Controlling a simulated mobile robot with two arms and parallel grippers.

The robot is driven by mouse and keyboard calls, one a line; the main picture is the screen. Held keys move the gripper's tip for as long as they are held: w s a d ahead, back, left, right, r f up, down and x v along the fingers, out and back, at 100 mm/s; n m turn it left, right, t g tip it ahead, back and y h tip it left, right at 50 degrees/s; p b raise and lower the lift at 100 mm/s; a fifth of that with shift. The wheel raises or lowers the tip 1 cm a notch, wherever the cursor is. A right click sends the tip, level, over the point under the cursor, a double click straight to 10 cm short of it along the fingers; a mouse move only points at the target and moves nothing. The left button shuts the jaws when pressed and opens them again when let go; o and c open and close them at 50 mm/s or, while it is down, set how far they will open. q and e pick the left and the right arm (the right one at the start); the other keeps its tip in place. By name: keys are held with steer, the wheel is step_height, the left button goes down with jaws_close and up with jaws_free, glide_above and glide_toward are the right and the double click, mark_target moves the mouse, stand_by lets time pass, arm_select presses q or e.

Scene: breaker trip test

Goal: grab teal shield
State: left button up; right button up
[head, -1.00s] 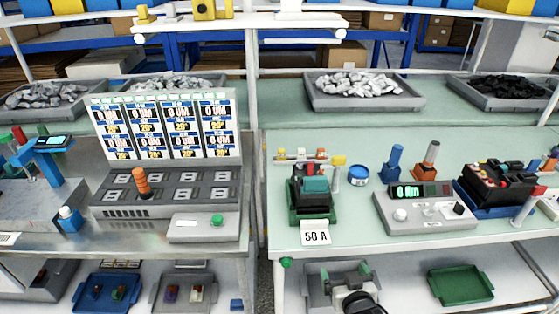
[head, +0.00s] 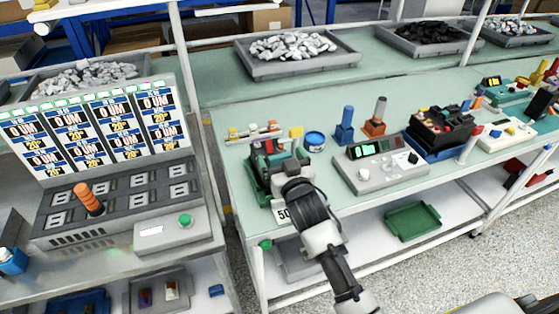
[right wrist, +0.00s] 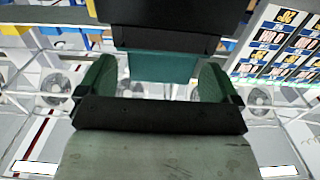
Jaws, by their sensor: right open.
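The teal shield (right wrist: 160,67) shows in the right wrist view as a flat teal block under a dark body. My right gripper (right wrist: 157,80) is open, with one green finger pad on each side of the shield. The frames do not show whether the pads touch it. In the head view my right gripper (head: 285,168) reaches over the green fixture (head: 252,180) at the bench's front left corner. There the gripper mostly hides the shield. My left gripper is not in view.
A grey meter box (head: 380,172), a blue tin (head: 314,139) and blue and orange posts stand right of the fixture. A card marked 50 (head: 283,214) is at the bench edge. The breaker panel (head: 110,200) is to the left. A green tray (head: 412,221) lies below.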

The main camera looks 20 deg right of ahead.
steer(key=shift+w+f, duration=0.1)
steer(key=shift+w, duration=1.4)
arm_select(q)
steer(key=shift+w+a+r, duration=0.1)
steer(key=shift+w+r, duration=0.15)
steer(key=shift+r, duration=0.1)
arm_select(e)
steer(key=shift+a, duration=0.1)
steer(key=shift+s, duration=0.1)
steer(key=shift+c, duration=0.4)
steer(key=c, duration=0.9)
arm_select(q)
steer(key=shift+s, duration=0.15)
